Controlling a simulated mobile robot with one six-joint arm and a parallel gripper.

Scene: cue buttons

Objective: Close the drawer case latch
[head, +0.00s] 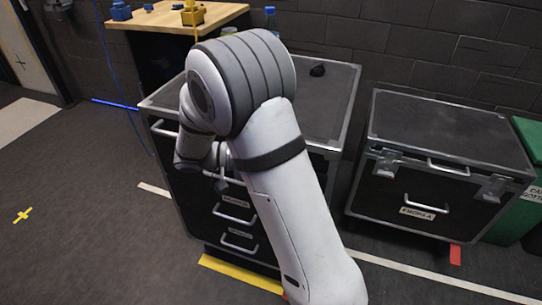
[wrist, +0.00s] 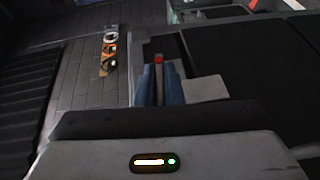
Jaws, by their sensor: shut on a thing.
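The drawer case (head: 325,110) is black with metal edges. It stands in the middle of the head view, with labelled drawers and metal handles (head: 236,218) on its front. My arm covers much of its front and top. In the wrist view my gripper (wrist: 160,82) has two blue fingers closed on a thin upright piece with a red tip (wrist: 158,59), which looks like the latch. Whether the latch is fully closed I cannot tell. In the head view the fingertips are hidden behind my arm.
A second black case (head: 450,135) with two metal latches stands at right, beside a green bin (head: 530,150). A wooden-topped bench (head: 170,18) with blue and yellow items is behind at left. A small dark object (head: 318,70) lies on the drawer case. Floor at left is mostly clear.

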